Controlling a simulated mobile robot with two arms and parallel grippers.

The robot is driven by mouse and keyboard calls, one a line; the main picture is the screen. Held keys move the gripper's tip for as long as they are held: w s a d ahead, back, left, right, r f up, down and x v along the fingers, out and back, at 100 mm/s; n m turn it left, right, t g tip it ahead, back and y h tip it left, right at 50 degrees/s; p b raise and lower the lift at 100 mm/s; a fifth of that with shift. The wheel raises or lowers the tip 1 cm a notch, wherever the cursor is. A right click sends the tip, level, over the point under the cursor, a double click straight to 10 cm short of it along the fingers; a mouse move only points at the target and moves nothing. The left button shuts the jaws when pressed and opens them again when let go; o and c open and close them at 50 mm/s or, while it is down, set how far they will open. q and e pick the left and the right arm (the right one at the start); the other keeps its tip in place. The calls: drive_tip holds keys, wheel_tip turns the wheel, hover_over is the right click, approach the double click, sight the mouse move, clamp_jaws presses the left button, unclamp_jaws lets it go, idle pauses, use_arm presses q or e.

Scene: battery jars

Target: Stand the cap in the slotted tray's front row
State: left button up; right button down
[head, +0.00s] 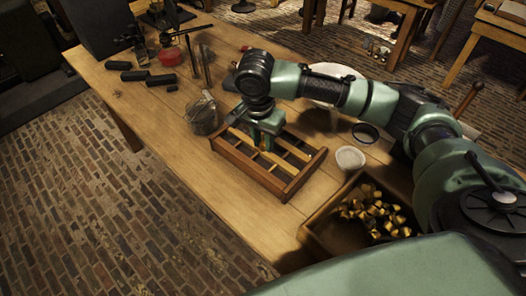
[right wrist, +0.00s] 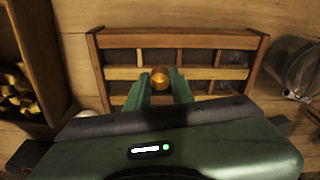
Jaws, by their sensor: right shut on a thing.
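The slotted tray (head: 243,172) is a wooden rack with dividers and a lighter rail along its middle, standing on the workbench. It also shows in the right wrist view (right wrist: 180,41), spread ahead of the gripper. My right gripper (right wrist: 160,82) is shut on the cap (right wrist: 159,77), a small round brass-coloured piece between the fingertips. The cap appears over the tray's light middle rail. In the head view my right gripper (head: 264,141) points down over the tray, and the cap is hidden there. I cannot tell whether the cap touches the tray. My left gripper is out of view.
A wooden crate (head: 317,238) of brass and black pieces stands right of the tray. A white bowl (head: 350,158) and a dark ring (head: 366,132) lie nearby. A glass jar (head: 202,117) stands close to the tray's left. Black blocks (head: 160,80) lie farther left.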

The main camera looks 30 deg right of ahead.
sight(262, 149)
drive_tip(key=shift+f, duration=0.35)
wheel_tip(262, 149, down, 4)
drive_tip(key=shift+f, duration=0.1)
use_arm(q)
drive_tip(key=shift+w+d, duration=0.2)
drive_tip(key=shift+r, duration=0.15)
use_arm(e)
drive_tip(key=shift+f, duration=0.1)
use_arm(q)
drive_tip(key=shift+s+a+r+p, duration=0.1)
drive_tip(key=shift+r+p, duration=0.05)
drive_tip(key=shift+p, duration=0.15)
use_arm(e)
drive_tip(key=shift+f, duration=0.2)
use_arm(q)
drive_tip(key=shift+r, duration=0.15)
use_arm(e)
drive_tip(key=shift+f, duration=0.35)
drive_tip(key=c, duration=1.2)
unclamp_jaws()
drive_tip(key=shift+c, duration=0.2)
drive_tip(key=shift+r, duration=0.1)
